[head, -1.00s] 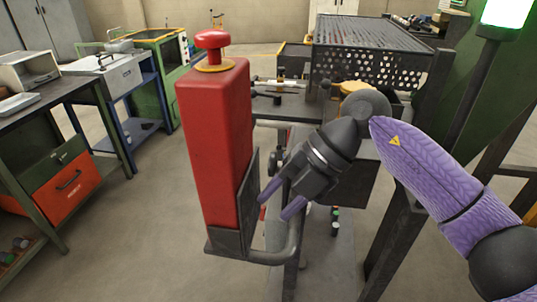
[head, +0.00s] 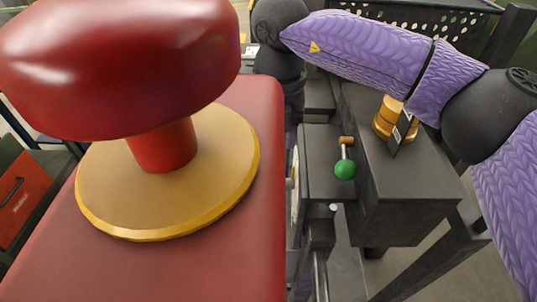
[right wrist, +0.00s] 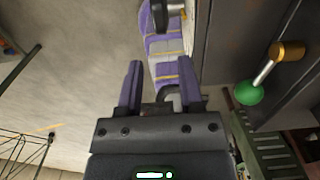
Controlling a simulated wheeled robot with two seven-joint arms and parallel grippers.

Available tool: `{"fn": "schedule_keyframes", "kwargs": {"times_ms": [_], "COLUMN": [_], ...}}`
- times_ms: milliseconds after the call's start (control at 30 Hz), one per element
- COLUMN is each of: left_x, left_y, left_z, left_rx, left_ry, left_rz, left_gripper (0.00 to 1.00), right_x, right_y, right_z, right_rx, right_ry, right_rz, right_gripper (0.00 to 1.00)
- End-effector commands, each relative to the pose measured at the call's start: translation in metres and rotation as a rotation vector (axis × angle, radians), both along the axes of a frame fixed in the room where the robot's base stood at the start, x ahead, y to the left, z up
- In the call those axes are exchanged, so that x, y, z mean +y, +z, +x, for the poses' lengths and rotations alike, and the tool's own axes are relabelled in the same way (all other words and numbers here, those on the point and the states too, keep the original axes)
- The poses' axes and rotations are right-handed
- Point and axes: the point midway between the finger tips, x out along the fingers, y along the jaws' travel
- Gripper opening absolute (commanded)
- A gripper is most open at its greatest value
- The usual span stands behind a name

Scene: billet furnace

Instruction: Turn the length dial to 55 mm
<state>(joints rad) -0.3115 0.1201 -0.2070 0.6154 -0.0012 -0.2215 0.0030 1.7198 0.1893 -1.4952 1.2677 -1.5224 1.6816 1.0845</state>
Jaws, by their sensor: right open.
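A sliver of a pale round face (head: 294,190) shows at the red post's right edge, mostly hidden. My right gripper (right wrist: 160,88) is open, with nothing between its purple fingers. In the head view its fingers are hidden behind the red post. My left gripper is out of view.
A large red mushroom button (head: 120,65) on a red post (head: 230,240) fills the left of the head view. A green-balled lever (head: 345,168) stands out from the dark housing (head: 410,195); its green ball also shows in the right wrist view (right wrist: 248,92).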

Motion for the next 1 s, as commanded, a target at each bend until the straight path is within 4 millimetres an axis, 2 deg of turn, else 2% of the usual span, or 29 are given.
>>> {"fn": "schedule_keyframes", "kwargs": {"times_ms": [33, 100, 300, 433, 667, 900, 1000], "left_x": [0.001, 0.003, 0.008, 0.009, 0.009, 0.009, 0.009], "left_y": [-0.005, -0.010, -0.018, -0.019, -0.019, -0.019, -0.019], "left_z": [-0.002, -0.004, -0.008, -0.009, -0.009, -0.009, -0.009], "left_rx": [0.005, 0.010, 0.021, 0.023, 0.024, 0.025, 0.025], "left_ry": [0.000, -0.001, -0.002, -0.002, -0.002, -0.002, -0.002], "left_rz": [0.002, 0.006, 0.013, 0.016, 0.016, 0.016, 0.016], "left_gripper": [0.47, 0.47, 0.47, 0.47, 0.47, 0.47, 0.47], "right_x": [0.000, 0.000, 0.000, 0.000, 0.000, 0.000, 0.000], "right_y": [-0.015, -0.034, -0.073, -0.082, -0.083, -0.083, -0.082], "right_z": [-0.001, -0.001, -0.001, 0.000, 0.000, 0.000, 0.000], "right_rx": [0.006, 0.006, 0.004, 0.002, 0.001, 0.001, 0.001], "right_ry": [0.002, 0.001, 0.000, 0.000, 0.000, 0.000, 0.000], "right_rz": [-0.002, -0.001, 0.000, 0.000, 0.001, 0.001, 0.001], "right_gripper": [0.47, 0.47, 0.47, 0.47, 0.47, 0.00, 0.00]}}
